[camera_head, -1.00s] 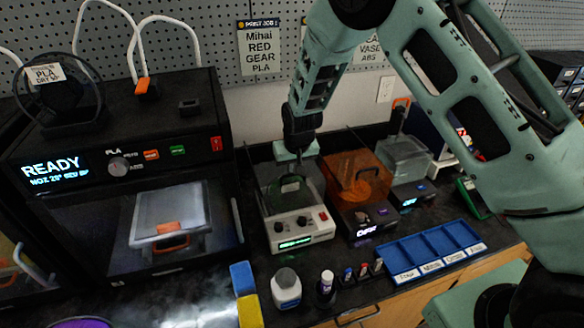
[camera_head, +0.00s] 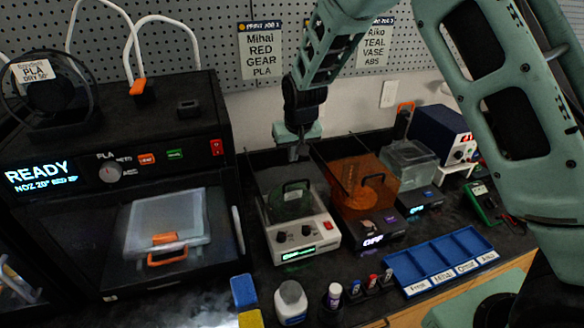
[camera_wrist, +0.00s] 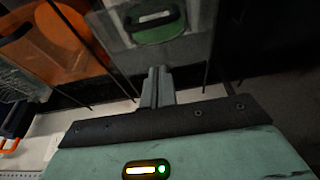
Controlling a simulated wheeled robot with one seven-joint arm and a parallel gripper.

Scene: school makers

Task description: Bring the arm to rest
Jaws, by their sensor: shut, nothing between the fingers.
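My gripper (camera_head: 298,152) hangs from my teal arm, above and behind the white-fronted machine (camera_head: 300,240) with a clear cover and a green round part inside. In the wrist view my gripper's fingers (camera_wrist: 157,88) are together with nothing between them. The green part (camera_wrist: 155,22) shows beyond the fingertips there. The gripper looks apart from the machine, though the exact gap is hard to tell.
An orange-covered unit (camera_head: 362,190) stands right of the white machine, with a clear container (camera_head: 408,165) beyond it. The printer (camera_head: 120,170) reading READY fills the left. A blue divided tray (camera_head: 440,262), bottles and a blue power box (camera_head: 440,135) crowd the bench.

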